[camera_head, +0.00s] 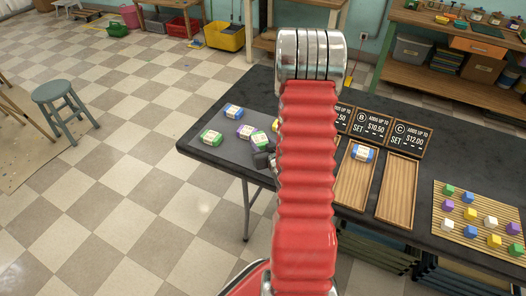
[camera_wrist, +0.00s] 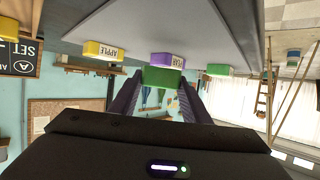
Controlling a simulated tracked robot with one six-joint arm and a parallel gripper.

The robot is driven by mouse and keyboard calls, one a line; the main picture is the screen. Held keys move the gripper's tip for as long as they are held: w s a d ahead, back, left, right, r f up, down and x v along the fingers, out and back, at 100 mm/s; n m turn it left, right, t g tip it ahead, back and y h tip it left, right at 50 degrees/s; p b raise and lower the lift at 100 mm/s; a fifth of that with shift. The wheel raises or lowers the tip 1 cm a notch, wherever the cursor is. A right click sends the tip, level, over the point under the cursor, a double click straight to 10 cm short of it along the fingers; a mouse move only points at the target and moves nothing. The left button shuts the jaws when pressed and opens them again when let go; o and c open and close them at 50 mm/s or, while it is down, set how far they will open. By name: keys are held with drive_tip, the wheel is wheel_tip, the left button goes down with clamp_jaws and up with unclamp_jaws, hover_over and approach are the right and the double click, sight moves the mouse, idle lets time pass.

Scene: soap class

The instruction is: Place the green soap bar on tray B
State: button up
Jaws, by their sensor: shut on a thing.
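My gripper (camera_wrist: 160,88) is shut on a green soap bar (camera_wrist: 162,77), which sits between the fingertips in the wrist view. In the head view my gripper (camera_head: 262,152) is at the table's left part, partly hidden by my red arm, with a green bar at its tip. Another green soap bar (camera_head: 211,138) lies at the table's left end. Tray B (camera_head: 352,193) is a wooden tray right of my arm, behind it the black sign B (camera_head: 373,123). A blue soap bar (camera_head: 362,153) lies in its far end; the tray's near part is bare.
A blue bar (camera_head: 233,112), a purple bar (camera_head: 245,131) and a yellow bar (camera_wrist: 103,50) lie near my gripper. Tray C (camera_head: 397,192) is empty, right of tray B. A slatted mat (camera_head: 470,232) with several coloured cubes is at the far right. My arm hides the table's middle.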

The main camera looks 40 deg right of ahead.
drive_tip(key=shift+f, duration=2.05)
drive_tip(key=o, duration=1.1)
drive_tip(key=shift+f, duration=0.1)
